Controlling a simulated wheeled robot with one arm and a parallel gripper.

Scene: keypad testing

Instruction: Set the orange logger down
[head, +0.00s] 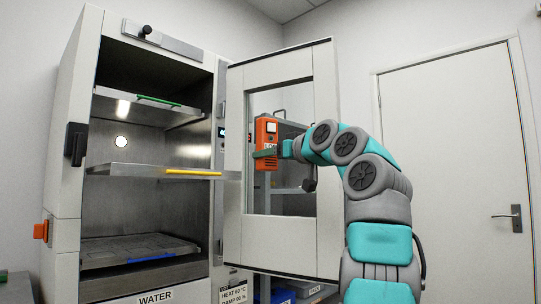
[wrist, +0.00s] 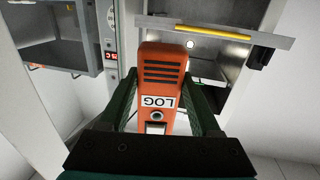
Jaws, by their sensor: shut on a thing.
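The orange logger (head: 265,130) is held upright in front of the window of the open chamber door in the head view. In the wrist view the logger (wrist: 161,80) shows dark slots, an upside-down LOG label and a round button. My gripper (head: 264,153) is shut on it, with a dark green finger on each side in the wrist view (wrist: 161,95). The logger is in the air, apart from any shelf. The fingers hide parts of its sides.
The open test chamber (head: 60,140) stands at left. Its shelves have green (head: 158,101), yellow (head: 192,172) and blue (head: 151,254) front strips; the yellow-edged shelf (head: 125,169) sticks out and looks bare. The open door (head: 232,200) stands right of it. Shelving with blue bins (head: 283,296) is behind.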

